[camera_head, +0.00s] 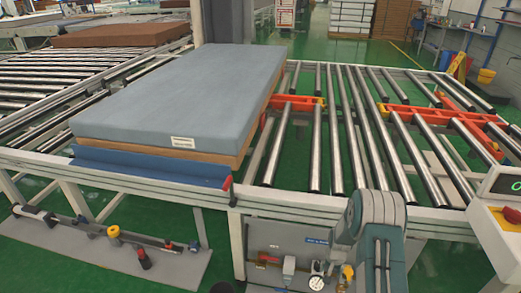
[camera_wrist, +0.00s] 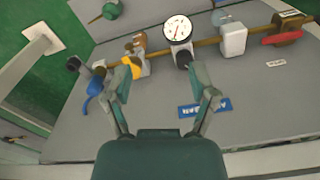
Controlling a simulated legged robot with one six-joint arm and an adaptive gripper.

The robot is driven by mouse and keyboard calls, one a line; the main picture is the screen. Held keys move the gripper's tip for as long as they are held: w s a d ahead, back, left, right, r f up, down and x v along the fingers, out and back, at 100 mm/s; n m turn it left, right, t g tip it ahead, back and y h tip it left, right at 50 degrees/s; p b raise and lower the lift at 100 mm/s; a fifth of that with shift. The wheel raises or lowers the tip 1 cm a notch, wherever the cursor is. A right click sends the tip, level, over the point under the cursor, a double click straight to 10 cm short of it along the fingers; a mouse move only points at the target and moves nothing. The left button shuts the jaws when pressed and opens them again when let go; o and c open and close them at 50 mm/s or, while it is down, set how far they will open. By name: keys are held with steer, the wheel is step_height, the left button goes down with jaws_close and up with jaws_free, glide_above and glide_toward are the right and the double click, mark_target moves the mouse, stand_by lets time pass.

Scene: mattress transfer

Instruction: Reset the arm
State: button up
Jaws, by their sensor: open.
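My gripper (camera_wrist: 167,88) shows in the wrist view with its two fingers spread apart and nothing between them. It faces a grey panel (camera_wrist: 250,95) that carries a pressure gauge, a pipe and valves. The fingers overlap the view of the valves; I cannot tell how close they are. In the head view my grey-green arm is folded low at the bottom right of centre, in front of the roller conveyor, and the fingertips cannot be made out there.
A blue-grey mattress (camera_head: 185,93) lies on the conveyor at left centre. Bare rollers (camera_head: 335,130) with orange brackets (camera_head: 440,115) extend right. A control box (camera_head: 500,215) stands at the right edge. The pressure gauge (camera_wrist: 177,28) and a yellow-handled valve (camera_wrist: 132,67) are near my fingers.

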steer(key=s+a+r+n+t, duration=0.1)
steer(key=s+a+r, duration=0.15)
steer(key=r, duration=1.35)
steer(key=s+a+r+n+t, duration=0.1)
steer(key=s+a+r, duration=0.15)
steer(key=r, duration=1.35)
steer(key=s+a+r+n+t, duration=0.2)
steer(key=s+a+r, duration=0.1)
steer(key=s+r, duration=0.85)
steer(key=s+a+r+n+t, duration=0.1)
steer(key=s+a+r, duration=0.1)
steer(key=s, duration=1)
steer(key=shift+v, duration=0.85)
steer(key=shift+a, duration=0.1)
